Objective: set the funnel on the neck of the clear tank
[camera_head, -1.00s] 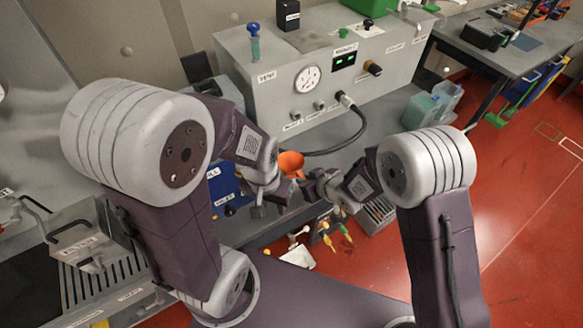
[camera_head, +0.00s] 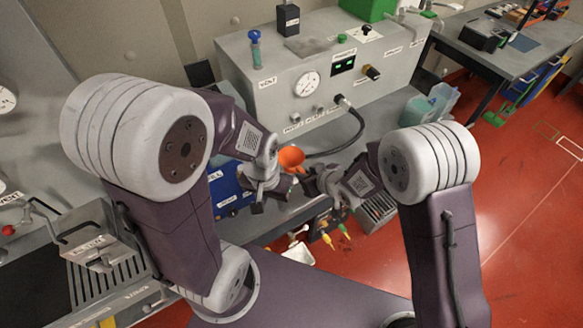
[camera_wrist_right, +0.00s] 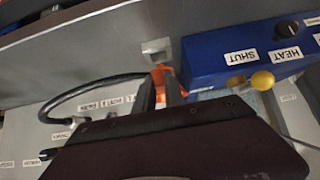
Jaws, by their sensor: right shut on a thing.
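The orange funnel (camera_head: 291,157) is held between my two arms, in front of the grey console; its cone opens upward. My right gripper (camera_head: 302,173) is shut on it. In the right wrist view the funnel (camera_wrist_right: 160,76) shows as an orange patch between the fingers, its lower part hidden. My left gripper (camera_head: 264,197) is close by on the left and a little lower; its fingers are too small to tell open from shut. Two pale teal see-through containers, one (camera_head: 418,111) in front of the other (camera_head: 443,97), stand at the bench's right end; I cannot tell which is the clear tank.
The grey console (camera_head: 285,95) with gauge and display stands behind the grippers. A black hose (camera_head: 358,125) curves from it over the bench. A blue box (camera_head: 228,188) is partly hidden behind my left arm. Bare bench (camera_head: 388,118) lies between hose and containers.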

